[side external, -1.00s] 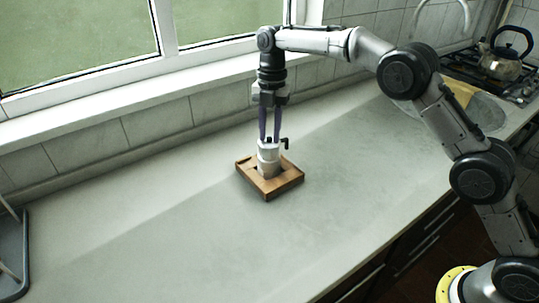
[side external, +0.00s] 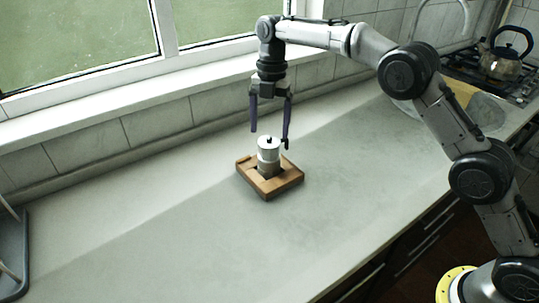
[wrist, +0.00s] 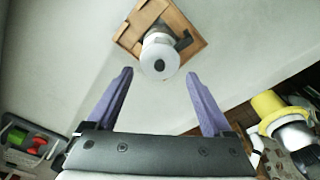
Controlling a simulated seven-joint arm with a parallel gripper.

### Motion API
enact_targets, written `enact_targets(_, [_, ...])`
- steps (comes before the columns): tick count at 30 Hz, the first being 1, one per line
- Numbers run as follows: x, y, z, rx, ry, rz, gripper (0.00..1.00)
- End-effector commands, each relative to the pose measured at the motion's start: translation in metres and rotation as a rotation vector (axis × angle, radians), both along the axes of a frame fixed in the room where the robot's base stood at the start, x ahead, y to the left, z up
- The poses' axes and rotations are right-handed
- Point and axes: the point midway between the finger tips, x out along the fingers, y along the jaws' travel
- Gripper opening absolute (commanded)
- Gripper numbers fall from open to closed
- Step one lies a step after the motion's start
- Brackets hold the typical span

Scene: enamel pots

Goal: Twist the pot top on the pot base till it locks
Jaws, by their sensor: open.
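The pot top (side external: 269,143) is a pale metal piece with a dark knob and a dark handle. It sits upright on the pot base (side external: 268,168), which stands in a wooden holder (side external: 286,186) on the counter. My gripper (side external: 269,138) is open, its two purple fingers spread wide above and to either side of the pot top. In the wrist view the pot top (wrist: 160,58) lies beyond the open fingertips of my gripper (wrist: 160,72), with nothing between them. The wrist view also shows the wooden holder (wrist: 135,32). Whether the top is locked cannot be seen.
The grey counter (side external: 150,240) around the holder is clear. A grey dish rack (side external: 12,255) stands at the left edge. A kettle (side external: 503,62) sits on the stove at the far right. The window sill and tiled wall run behind.

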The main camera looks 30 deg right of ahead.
Motion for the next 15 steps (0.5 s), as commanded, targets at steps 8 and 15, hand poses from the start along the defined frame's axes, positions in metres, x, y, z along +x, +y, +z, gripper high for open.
enact_targets(8, [0.000, 0.000, 0.026, 0.001, -0.002, 0.001, 0.85])
enact_targets(15, [0.001, 0.000, 0.045, 0.001, -0.002, 0.000, 0.85])
